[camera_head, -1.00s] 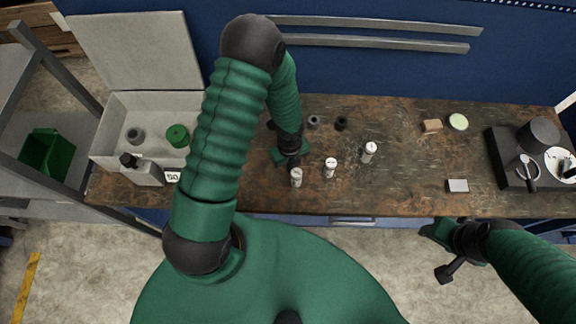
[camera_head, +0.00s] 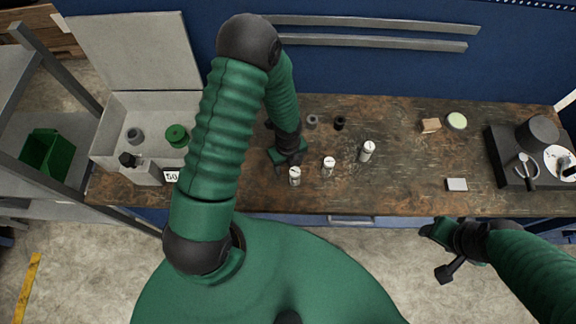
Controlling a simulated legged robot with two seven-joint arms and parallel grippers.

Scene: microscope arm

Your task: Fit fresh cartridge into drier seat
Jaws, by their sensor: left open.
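Three small upright cylinders with white caps stand on the wooden bench: the left one (camera_head: 294,176), the middle one (camera_head: 329,164) and the right one (camera_head: 367,151). I cannot tell which is the fresh cartridge. Two small dark ring-like pieces, one grey (camera_head: 312,121) and one black (camera_head: 340,123), sit behind them; I cannot tell whether either is the drier seat. My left gripper (camera_head: 289,160) is open, pointing down just behind the left cylinder; contact cannot be made out. My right gripper (camera_head: 436,238) is off the bench's front edge, its jaws unclear.
An open grey box (camera_head: 112,118) at left holds a green spool (camera_head: 176,135) and a grey ring (camera_head: 134,135). A tan block (camera_head: 431,125), a round pale-green dish (camera_head: 456,121) and a small white card (camera_head: 457,185) lie right. A black device (camera_head: 508,177) stands far right. Bench between is clear.

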